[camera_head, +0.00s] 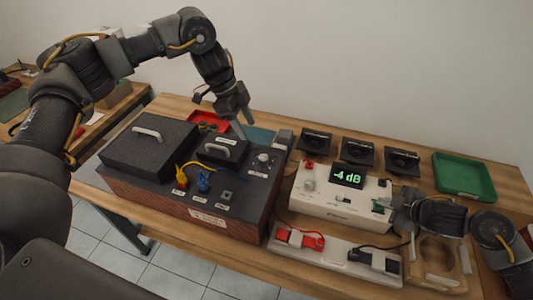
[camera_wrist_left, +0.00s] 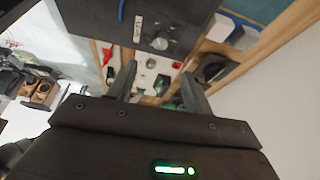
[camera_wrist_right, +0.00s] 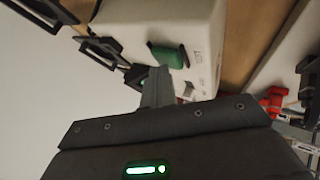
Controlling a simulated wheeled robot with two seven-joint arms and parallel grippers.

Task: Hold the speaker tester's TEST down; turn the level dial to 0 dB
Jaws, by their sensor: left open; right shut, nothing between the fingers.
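The speaker tester (camera_head: 330,207) is a white box with a lit display (camera_head: 347,176) reading -4 dB in green. A pale knob (camera_head: 309,184), apparently the level dial, is on its left part. The green TEST key (camera_head: 379,206) is at its right end and also shows in the right wrist view (camera_wrist_right: 168,55). My right gripper (camera_head: 392,208) is shut and empty, close to the TEST key; I cannot tell whether it touches or presses it. My left gripper (camera_head: 242,128) is open and empty above the dark amplifier, left of and behind the tester.
The wood-sided amplifier (camera_head: 235,205) with its silver knob (camera_head: 264,157) stands left of the tester. Black speaker units (camera_head: 357,151) and a green tray (camera_head: 463,178) are behind. A strip with red (camera_head: 300,238) and black (camera_head: 373,261) clips lies in front.

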